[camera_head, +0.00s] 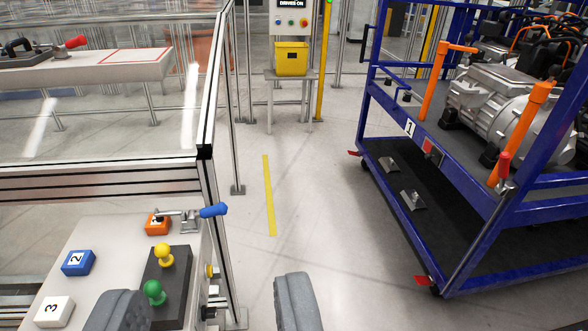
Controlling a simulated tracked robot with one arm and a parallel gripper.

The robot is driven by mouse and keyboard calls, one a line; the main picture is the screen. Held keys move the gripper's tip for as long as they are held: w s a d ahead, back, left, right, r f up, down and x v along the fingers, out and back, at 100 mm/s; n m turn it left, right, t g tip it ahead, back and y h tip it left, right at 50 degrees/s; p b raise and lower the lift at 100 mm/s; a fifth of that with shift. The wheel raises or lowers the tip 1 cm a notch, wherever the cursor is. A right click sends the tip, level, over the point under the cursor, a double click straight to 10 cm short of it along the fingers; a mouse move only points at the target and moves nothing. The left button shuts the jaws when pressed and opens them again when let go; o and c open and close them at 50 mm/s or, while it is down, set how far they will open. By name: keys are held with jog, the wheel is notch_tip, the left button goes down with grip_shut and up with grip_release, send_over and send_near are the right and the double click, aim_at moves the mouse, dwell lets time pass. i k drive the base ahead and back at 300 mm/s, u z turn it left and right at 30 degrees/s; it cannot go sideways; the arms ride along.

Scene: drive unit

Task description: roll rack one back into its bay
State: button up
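Rack one is the blue wheeled rack (470,200) at the right, with a "1" label on its frame. It carries silver drive units (505,95) and has orange upright posts (520,130). Red marks (424,281) lie on the floor by its near and far left corners. I cannot tell where its bay's edges are. My gripper (205,312) shows as two grey fingers at the bottom edge, wide apart with nothing held between them. It is left of the rack and apart from it.
A bench at the lower left holds numbered blocks (78,263), green and yellow knobs (162,255) and a blue-handled clamp (213,211). A glass guard (110,110) stands behind it. A yellow box (292,59) sits on a stand. Clear floor with a yellow line (268,195) lies between.

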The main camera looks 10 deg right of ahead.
aim_at(472, 238)
jog(key=u, duration=0.05)
jog(key=i, duration=1.3)
jog(key=z, duration=1.2)
jog(key=i, duration=1)
jog(key=u, duration=0.95)
jog(key=i, duration=1.3)
jog(key=u, duration=0.5)
jog(key=i, duration=1.3)
jog(key=z, duration=0.4)
jog(key=i, duration=1.3)
jog(key=z, duration=0.45)
